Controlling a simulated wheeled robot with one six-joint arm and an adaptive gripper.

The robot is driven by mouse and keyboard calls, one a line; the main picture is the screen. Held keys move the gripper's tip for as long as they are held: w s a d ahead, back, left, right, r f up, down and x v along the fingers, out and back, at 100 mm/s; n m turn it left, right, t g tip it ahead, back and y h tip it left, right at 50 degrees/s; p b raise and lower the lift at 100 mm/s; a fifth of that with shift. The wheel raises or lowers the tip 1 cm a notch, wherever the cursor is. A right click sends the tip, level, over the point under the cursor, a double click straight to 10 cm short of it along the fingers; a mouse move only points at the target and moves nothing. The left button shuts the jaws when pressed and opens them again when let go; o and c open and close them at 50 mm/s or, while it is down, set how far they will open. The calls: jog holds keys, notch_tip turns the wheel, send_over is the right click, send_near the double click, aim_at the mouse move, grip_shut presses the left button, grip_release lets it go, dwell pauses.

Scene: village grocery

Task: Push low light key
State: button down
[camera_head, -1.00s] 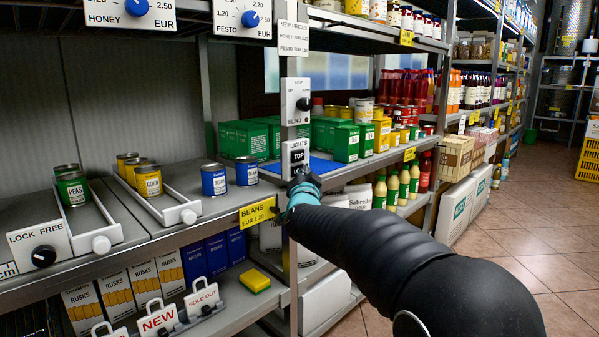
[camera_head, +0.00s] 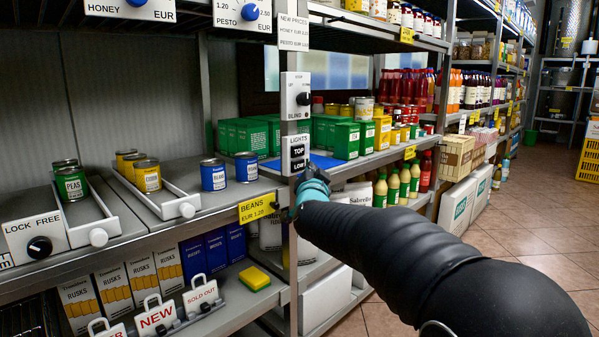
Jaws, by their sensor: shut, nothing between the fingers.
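The white LIGHTS panel (camera_head: 286,143) is fixed on the shelf post. It carries a black TOP key (camera_head: 298,151) and a black LOW key (camera_head: 299,163) below it. Both labels are readable. My gripper (camera_head: 304,174), teal and dark, is just below and slightly right of the LOW key at the panel's lower edge. It is shut and empty. Its fingertips are small and partly hidden by the wrist, so I cannot tell whether they touch the panel.
The BLIND knob panel (camera_head: 296,97) sits above on the same post. The yellow BEANS tag (camera_head: 257,208) and shelf edge lie left of my gripper. Blue cans (camera_head: 214,176) and green boxes (camera_head: 347,141) stand nearby. The tiled floor (camera_head: 520,240) at right is open.

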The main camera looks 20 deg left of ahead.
jog(key=shift+s+d+b, duration=0.3)
jog(key=shift+d+b, duration=0.2)
jog(key=shift+d, duration=0.2)
jog(key=shift+s+d+b, duration=0.3)
jog(key=shift+d+b, duration=0.25)
jog(key=shift+d, duration=0.15)
jog(key=shift+s+d+b, duration=0.3)
jog(key=shift+d+b, duration=0.2)
jog(key=shift+d, duration=0.2)
jog(key=shift+d, duration=0.1)
